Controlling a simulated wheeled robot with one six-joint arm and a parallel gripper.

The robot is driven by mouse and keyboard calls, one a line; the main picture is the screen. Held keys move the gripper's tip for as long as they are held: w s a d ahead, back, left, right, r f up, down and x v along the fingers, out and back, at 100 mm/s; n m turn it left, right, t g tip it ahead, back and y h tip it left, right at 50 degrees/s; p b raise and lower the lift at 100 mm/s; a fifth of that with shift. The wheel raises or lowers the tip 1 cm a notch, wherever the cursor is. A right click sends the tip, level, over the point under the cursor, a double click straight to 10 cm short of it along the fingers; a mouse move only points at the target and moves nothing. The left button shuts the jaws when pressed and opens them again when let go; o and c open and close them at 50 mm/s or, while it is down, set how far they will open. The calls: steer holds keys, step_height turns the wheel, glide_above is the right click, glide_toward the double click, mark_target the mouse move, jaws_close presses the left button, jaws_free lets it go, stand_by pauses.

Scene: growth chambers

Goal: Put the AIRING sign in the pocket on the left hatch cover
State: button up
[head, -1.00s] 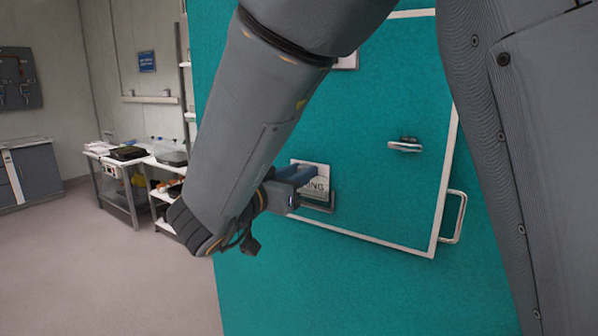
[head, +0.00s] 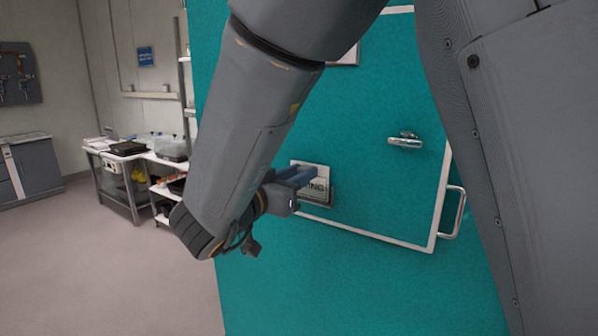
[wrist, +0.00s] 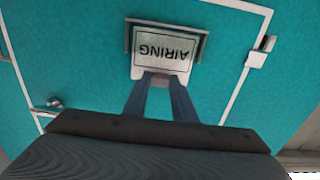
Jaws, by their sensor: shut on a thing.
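The white AIRING sign (wrist: 164,50) is upside down in the wrist view, and part of it shows beyond my fingers in the head view (head: 322,186). My gripper (wrist: 162,80) is shut on the edge of the sign nearest the wrist; the head view also shows it (head: 308,175). The grey pocket (wrist: 205,42) on the teal hatch cover (wrist: 80,60) frames the sign's far end and sides. In the head view the pocket's lower rim (head: 319,204) is just below the sign. I cannot tell how deep the sign sits in it.
A metal latch (head: 405,141) and a bar handle (head: 453,212) are right of the pocket. A bench (head: 130,155) with trays stands at the back left. The floor (head: 110,270) on the left is clear.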

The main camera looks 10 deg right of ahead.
steer(key=o, duration=1.2)
steer(key=shift+c, duration=0.2)
steer(key=p+v, duration=0.3)
steer(key=v, duration=0.4)
steer(key=shift+s+a, duration=0.15)
steer(key=shift+s, duration=0.1)
stand_by(0.4)
